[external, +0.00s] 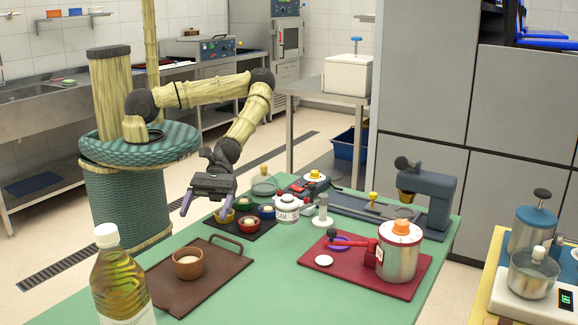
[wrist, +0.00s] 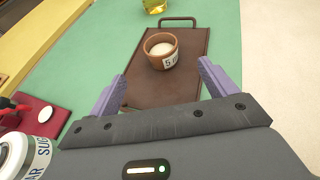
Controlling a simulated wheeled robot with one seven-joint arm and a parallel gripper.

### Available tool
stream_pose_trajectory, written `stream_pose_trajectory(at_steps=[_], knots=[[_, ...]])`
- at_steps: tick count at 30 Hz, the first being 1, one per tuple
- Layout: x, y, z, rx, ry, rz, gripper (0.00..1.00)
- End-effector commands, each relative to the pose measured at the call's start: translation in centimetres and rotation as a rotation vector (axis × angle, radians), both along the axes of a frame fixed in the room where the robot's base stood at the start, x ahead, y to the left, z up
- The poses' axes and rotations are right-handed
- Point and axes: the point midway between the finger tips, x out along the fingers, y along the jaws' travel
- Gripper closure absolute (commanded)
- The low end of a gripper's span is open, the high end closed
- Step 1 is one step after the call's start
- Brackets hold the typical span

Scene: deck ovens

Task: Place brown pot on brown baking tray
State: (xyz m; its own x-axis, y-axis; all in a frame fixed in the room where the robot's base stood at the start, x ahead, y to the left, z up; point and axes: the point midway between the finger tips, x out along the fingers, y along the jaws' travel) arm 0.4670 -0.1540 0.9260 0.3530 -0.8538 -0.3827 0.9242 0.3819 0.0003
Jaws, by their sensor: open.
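The brown pot (external: 188,263), a small round pot with pale contents, stands upright on the brown baking tray (external: 222,266) at the front left of the green table. The tray is flat with a loop handle at its far end. In the wrist view the pot (wrist: 161,50) shows a white label and sits on the tray (wrist: 165,90) beyond my fingers. My gripper (external: 206,206) is open and empty, above the table behind the tray and apart from the pot. It also shows in the wrist view (wrist: 160,75), its two purple fingers spread wide.
Several small coloured bowls (external: 266,212) sit on a dark tray beneath my gripper. A white sugar container (external: 287,208) stands beside them. An oil bottle (external: 121,280) stands at the front left. A red board (external: 410,284) with a metal canister (external: 398,255) lies at right.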

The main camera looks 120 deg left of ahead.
Motion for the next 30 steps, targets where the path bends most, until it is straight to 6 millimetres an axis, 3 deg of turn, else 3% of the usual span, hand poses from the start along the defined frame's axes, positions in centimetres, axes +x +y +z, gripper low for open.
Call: stream_pose_trajectory(at_steps=[17,23,30], knots=[[-0.2,-0.1,-0.2,0.019,-0.007,-0.016,0.16],[-2.8,0.1,-2.6,0.214,-0.078,-0.183,0.16],[-6.4,2.8,-5.1,0.542,-0.223,-0.504,0.16]])
